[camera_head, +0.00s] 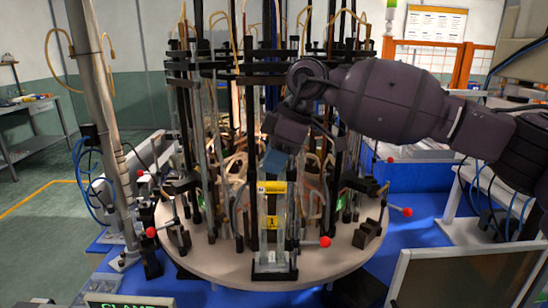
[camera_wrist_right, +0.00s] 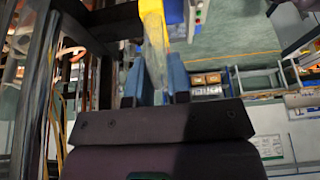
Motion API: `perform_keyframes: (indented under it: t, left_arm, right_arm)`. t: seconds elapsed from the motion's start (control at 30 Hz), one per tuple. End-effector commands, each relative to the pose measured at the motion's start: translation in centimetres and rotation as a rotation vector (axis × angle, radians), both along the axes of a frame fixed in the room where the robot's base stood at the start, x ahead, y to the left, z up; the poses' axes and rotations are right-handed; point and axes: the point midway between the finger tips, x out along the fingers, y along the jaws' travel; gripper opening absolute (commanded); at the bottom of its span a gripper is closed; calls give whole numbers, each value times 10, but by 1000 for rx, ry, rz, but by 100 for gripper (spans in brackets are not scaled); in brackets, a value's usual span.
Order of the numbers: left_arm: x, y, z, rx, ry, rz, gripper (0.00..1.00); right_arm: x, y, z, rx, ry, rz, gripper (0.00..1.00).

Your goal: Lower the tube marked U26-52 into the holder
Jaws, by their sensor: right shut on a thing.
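A clear tube with a yellow label (camera_head: 272,187) hangs upright at the front of the round carousel; the label's small print is too small to read. My right gripper (camera_head: 276,162) is shut on the tube above this label, its blue fingers pointing down. In the right wrist view the tube (camera_wrist_right: 155,58) stands between the two blue fingers (camera_wrist_right: 157,80), with yellow beyond them. The holder's black base (camera_head: 274,269) is at the front edge, below the tube. A yellow plate marked 1 (camera_head: 272,222) shows just above it. I cannot tell whether the tube's lower end touches the base. My left gripper is out of view.
The round carousel (camera_head: 212,262) carries several black uprights, clear tubes and hoses close behind and beside the gripper. Red-knobbed levers (camera_head: 324,242) stick out around its rim. A grey post (camera_head: 108,120) stands at left, and a dark panel (camera_head: 465,278) at front right.

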Motion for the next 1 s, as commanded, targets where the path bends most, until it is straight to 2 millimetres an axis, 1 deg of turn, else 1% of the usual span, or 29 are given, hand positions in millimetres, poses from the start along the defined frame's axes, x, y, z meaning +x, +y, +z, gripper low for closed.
perform_keyframes:
  t: [0.33, 0.37, 0.5, 0.53, 0.57, 1.0]
  left_arm:
    - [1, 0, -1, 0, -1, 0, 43]
    - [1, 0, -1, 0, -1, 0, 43]
    - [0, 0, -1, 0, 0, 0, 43]
    - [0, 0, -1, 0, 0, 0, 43]
    - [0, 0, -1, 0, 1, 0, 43]
    - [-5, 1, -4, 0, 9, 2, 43]
  right_arm:
    - [0, 0, -6, 1, 0, 0, 0]
    - [0, 0, -6, 1, 0, 0, 19]
    - [0, 0, -6, 1, 0, 0, 41]
    - [0, 0, -6, 1, 0, 0, 45]
    - [0, 0, -6, 1, 0, 0, 47]
    - [0, 0, -6, 0, 0, 0, 47]
